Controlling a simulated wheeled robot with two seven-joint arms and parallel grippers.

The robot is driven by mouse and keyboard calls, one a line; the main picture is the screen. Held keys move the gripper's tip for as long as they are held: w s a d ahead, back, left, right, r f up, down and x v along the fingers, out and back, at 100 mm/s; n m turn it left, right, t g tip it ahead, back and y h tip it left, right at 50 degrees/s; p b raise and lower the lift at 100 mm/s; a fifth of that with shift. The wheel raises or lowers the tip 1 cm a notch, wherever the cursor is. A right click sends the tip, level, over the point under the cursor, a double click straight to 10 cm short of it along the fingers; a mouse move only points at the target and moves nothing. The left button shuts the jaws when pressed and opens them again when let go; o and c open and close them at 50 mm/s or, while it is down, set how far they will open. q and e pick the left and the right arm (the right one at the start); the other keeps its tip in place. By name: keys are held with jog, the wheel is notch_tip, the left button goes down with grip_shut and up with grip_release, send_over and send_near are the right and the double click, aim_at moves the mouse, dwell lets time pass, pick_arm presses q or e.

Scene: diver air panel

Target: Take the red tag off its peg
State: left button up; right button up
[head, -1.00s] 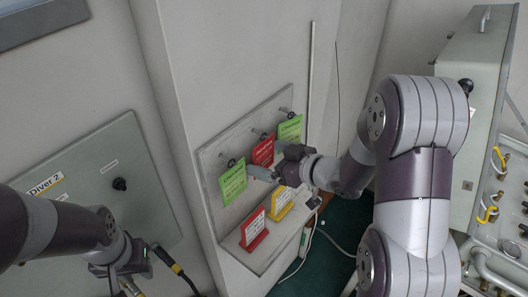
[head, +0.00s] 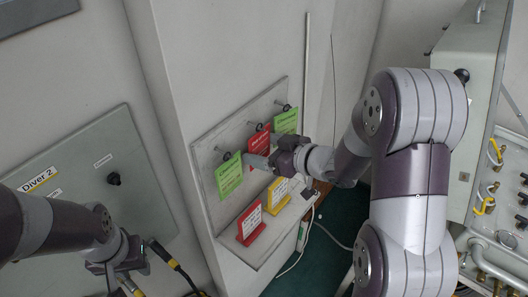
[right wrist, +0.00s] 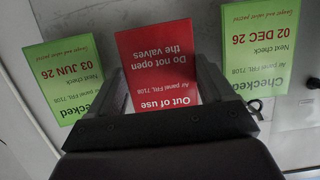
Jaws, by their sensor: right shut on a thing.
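The red tag (head: 259,139) is at the middle peg (head: 254,127) of the grey tag board, between two green tags. It reads "Out of use, Do not open the valves" in the right wrist view (right wrist: 156,62), upside down there. My right gripper (head: 260,162) is at the tag's lower part and shut on it, one finger along each side edge. The peg is hidden in the right wrist view. My left gripper (head: 122,274) is at the lower left by the Diver 2 panel; its fingers are not clear.
Green tags hang left (head: 228,176) and right (head: 286,121) of the red one, close to my fingers. Below, a red sign (head: 250,223) and a yellow sign (head: 278,195) stand on a ledge. A valve panel (head: 505,215) is at the right.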

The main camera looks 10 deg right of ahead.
jog(key=s+d+b, duration=0.2)
jog(key=s+d, duration=0.9)
jog(key=s, duration=0.3)
jog(key=shift+b, duration=0.4)
